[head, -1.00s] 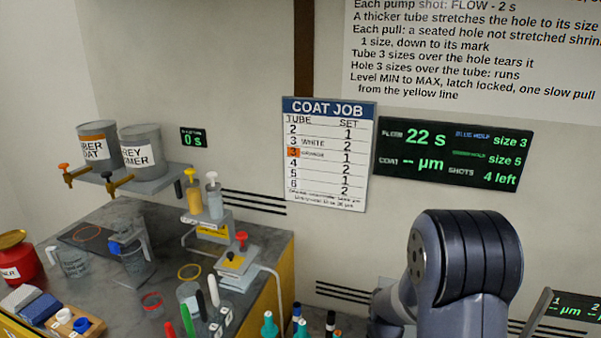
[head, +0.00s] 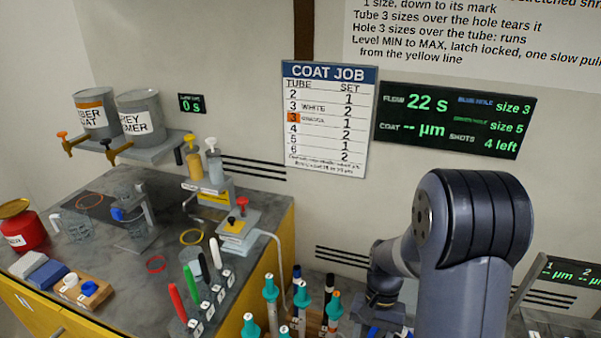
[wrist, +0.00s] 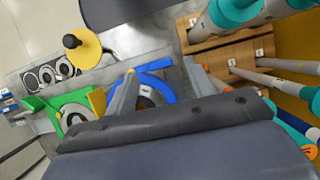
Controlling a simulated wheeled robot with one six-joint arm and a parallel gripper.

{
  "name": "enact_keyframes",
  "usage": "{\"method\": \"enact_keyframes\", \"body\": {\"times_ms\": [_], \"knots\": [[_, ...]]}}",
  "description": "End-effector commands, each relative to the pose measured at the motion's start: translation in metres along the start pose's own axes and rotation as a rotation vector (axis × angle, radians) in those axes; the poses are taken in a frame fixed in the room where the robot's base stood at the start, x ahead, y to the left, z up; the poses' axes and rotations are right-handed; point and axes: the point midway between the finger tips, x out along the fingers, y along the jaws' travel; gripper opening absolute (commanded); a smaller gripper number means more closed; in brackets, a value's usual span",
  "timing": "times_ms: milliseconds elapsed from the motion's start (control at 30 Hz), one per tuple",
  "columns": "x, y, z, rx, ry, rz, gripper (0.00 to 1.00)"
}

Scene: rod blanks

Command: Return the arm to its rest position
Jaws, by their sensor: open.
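My arm (head: 465,240) stands at the right of the head view, bent at a large dark joint. Its far part reaches down behind that joint, and my gripper's fingers cannot be made out there. In the wrist view my gripper (wrist: 160,72) is open with a gap between its two grey fingers. Nothing shows held between them.
Teal-capped rods (head: 270,292) stand in a wooden rack close left of my arm. Two paint cans (head: 139,112) sit on a shelf. A COAT JOB chart (head: 328,120) and display (head: 455,120) hang on the wall.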

Motion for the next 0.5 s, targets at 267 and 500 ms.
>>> {"method": "enact_keyframes", "body": {"times_ms": [267, 500], "knots": [[0.029, -0.003, 0.0, -0.191, 0.001, 0.08, 0.51], [0.029, -0.004, 0.001, -0.524, 0.0, 0.218, 0.51]]}}
